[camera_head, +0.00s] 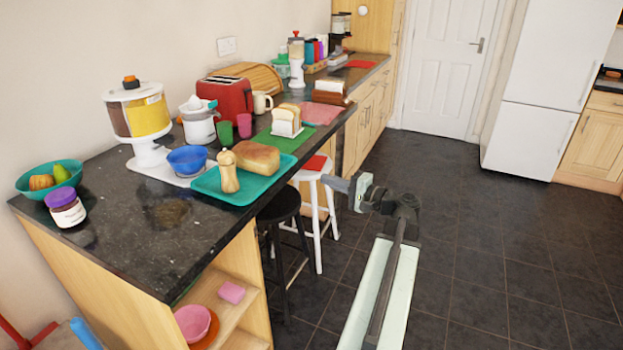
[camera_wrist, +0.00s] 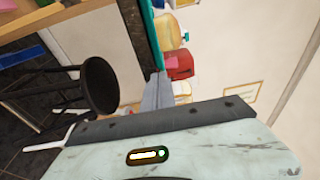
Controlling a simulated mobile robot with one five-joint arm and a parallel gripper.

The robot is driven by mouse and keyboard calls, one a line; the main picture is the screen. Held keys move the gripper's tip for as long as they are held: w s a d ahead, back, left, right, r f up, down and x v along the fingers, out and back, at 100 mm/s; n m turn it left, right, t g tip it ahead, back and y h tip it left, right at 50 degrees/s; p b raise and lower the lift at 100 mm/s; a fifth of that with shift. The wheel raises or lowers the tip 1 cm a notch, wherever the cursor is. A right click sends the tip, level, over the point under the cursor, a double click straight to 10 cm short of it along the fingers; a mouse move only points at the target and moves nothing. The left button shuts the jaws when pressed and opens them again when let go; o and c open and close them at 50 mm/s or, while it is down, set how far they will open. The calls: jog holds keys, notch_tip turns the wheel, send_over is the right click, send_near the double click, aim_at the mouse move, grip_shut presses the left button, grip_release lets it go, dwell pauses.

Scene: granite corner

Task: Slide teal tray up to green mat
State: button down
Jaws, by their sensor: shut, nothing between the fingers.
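The teal tray (camera_head: 209,184) lies on the dark counter in the head view, carrying a brown bread loaf (camera_head: 258,157) and a wooden pepper mill (camera_head: 229,173). The green mat (camera_head: 284,143) lies farther along the counter behind the tray, with a toast rack (camera_head: 287,119) of bread on it. The two look close together; the loaf partly hides the space between them. My gripper (camera_head: 331,181) is shut and empty, off the counter's right edge near the stools, to the right of the tray. In the wrist view its fingers (camera_wrist: 158,90) point toward the counter side, near a teal strip (camera_wrist: 152,38), probably the tray's edge.
A blue bowl (camera_head: 188,160) stands left of the tray, and green and pink cups (camera_head: 245,125) stand beside the mat. A pink cloth (camera_head: 322,112) lies beyond the mat. A black stool (camera_head: 279,206) and a white stool (camera_head: 313,173) stand below the edge. The near counter is mostly clear.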

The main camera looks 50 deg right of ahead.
send_near(282, 173)
jog(key=w+d, duration=0.3)
jog(key=d, duration=0.1)
jog(key=w+a, duration=0.1)
jog(key=w, duration=0.1)
jog(key=w+a, duration=0.1)
jog(key=shift+a+r, duration=0.25)
jog(key=shift+a, duration=0.1)
jog(key=shift+w+a, duration=0.3)
jog(key=shift+w, duration=0.1)
jog(key=shift+w+a, duration=0.7)
jog(key=shift+a, duration=0.15)
jog(key=s+d, duration=0.2)
jog(key=d, duration=0.1)
jog(key=shift+s+d, duration=0.1)
jog(key=shift+s, duration=0.05)
jog(key=s, duration=1)
jog(key=shift+s+d, duration=0.2)
jog(key=shift+d, duration=0.1)
